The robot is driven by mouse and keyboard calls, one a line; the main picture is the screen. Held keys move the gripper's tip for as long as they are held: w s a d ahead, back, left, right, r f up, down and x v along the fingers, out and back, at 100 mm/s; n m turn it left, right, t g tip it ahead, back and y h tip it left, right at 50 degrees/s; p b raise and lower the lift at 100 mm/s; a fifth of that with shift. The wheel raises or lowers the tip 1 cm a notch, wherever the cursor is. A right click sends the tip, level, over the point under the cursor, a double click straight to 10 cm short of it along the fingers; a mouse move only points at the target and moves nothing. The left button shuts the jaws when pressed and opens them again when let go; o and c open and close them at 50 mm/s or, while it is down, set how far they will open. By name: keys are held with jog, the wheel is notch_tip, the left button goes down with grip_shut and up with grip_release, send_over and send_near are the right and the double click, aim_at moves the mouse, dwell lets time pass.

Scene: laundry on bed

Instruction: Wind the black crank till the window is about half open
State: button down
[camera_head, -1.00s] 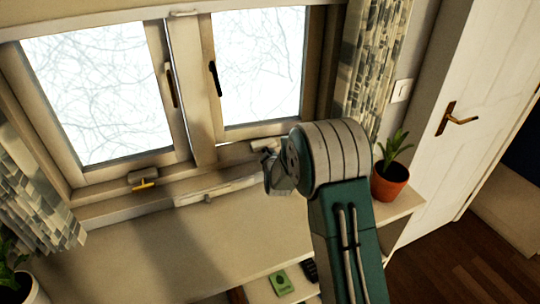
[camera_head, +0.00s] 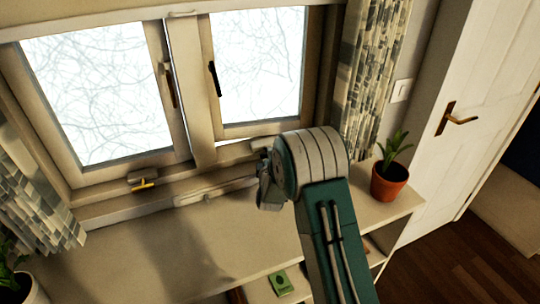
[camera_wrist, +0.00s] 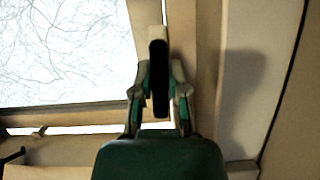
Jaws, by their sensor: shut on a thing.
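My gripper (camera_wrist: 158,92) is shut on the black crank (camera_wrist: 158,70), seen as an upright dark piece between the fingers in the wrist view. In the head view my gripper (camera_head: 266,182) is at the sill below the right window, and the crank is hidden behind it and the arm. The right window (camera_head: 260,70) has a bright gap under its lower frame, so it stands slightly open. The gap also shows in the wrist view, beneath the window frame (camera_wrist: 65,115).
A yellow-handled crank (camera_head: 143,184) sits under the left window (camera_head: 95,90). A black latch handle (camera_head: 214,78) is on the right window's frame. A potted plant (camera_head: 389,182) stands right of my arm, near the curtain (camera_head: 368,80).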

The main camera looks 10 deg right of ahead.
jog(key=shift+s+a+f+n, duration=0.15)
jog(key=shift+f+n, duration=0.15)
jog(key=shift+f, duration=0.15)
jog(key=c, duration=0.6)
grip_release()
jog(key=shift+c, duration=0.2)
jog(key=shift+r, duration=0.15)
jog(key=shift+r, duration=0.1)
jog(key=s, duration=0.3)
jog(key=s+a, duration=0.1)
jog(key=s, duration=0.3)
jog(key=s+a, duration=0.1)
jog(key=s, duration=0.3)
jog(key=shift+s+a, duration=0.25)
